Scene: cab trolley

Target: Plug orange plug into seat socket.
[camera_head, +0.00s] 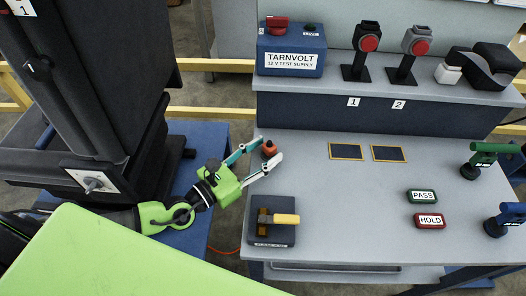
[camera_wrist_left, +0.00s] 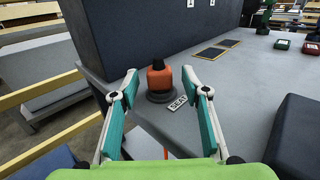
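The orange plug (camera_head: 269,147) stands upright at the left edge of the grey bench top. In the left wrist view, the plug (camera_wrist_left: 159,78) has a black top and stands on a dark round base, the seat socket (camera_wrist_left: 160,97), beside a label reading SEAT. How deep it sits in the base cannot be told. My left gripper (camera_head: 270,149) is open, with its fingertips on either side of the plug. In the left wrist view, gaps show between the plug and both fingers (camera_wrist_left: 159,78). My right gripper is not in view.
A dark lever fixture (camera_head: 268,236) stands at the bench's front left. The blue TARNVOLT box (camera_head: 291,50) and two red-button stands are on the raised shelf. PASS (camera_head: 422,196) and HOLD (camera_head: 430,221) blocks and green and blue tools are at right.

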